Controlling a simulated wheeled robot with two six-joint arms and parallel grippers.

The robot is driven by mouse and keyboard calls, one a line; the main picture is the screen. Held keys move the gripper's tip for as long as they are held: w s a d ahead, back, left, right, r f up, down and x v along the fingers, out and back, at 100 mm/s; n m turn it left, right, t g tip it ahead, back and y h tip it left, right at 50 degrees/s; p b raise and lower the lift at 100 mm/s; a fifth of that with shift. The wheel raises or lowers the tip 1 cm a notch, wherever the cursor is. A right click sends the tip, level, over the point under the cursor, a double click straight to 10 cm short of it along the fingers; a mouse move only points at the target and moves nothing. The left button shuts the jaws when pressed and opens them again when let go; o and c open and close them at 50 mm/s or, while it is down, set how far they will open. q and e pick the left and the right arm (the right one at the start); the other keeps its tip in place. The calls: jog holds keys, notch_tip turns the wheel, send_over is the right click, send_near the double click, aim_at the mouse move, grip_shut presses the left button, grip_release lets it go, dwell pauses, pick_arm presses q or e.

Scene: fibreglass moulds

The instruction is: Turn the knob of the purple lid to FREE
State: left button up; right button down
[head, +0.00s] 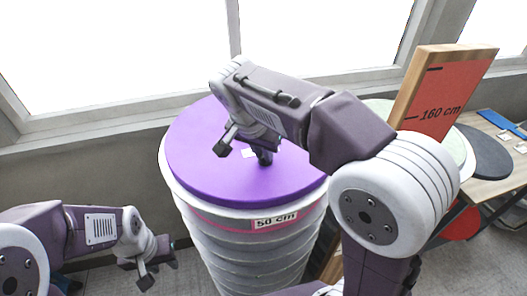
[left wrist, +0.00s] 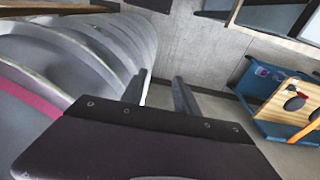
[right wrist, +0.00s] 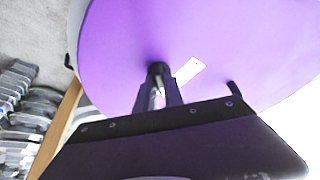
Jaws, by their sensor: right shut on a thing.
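The purple lid (head: 200,135) lies flat on top of a tall ribbed grey stack marked 50 cm. It also fills much of the right wrist view (right wrist: 120,35). My right gripper (head: 265,158) is on the lid near its middle. In the right wrist view its fingers (right wrist: 158,92) are closed around the small dark knob (right wrist: 158,68). A blank-looking white label (right wrist: 190,71) lies beside the knob; I cannot read any marking. A short dark peg (right wrist: 234,88) shows to the right. My left gripper (head: 172,264) is low at the left, with its fingers (left wrist: 160,92) apart and empty.
The grey stack (head: 245,245) stands before a window sill (head: 95,120). An orange-faced board marked 160 cm (head: 437,105) stands at the right, near a wooden table (head: 490,185). A blue cart (left wrist: 265,90) is on the floor beyond my left gripper.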

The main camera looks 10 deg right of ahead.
jog(key=c, duration=1.4)
grip_release()
jog(key=shift+c, duration=0.2)
jog(key=v, duration=0.9)
jog(key=shift+b, duration=0.45)
jog(key=shift+w+d, duration=0.1)
jog(key=shift+w, duration=0.05)
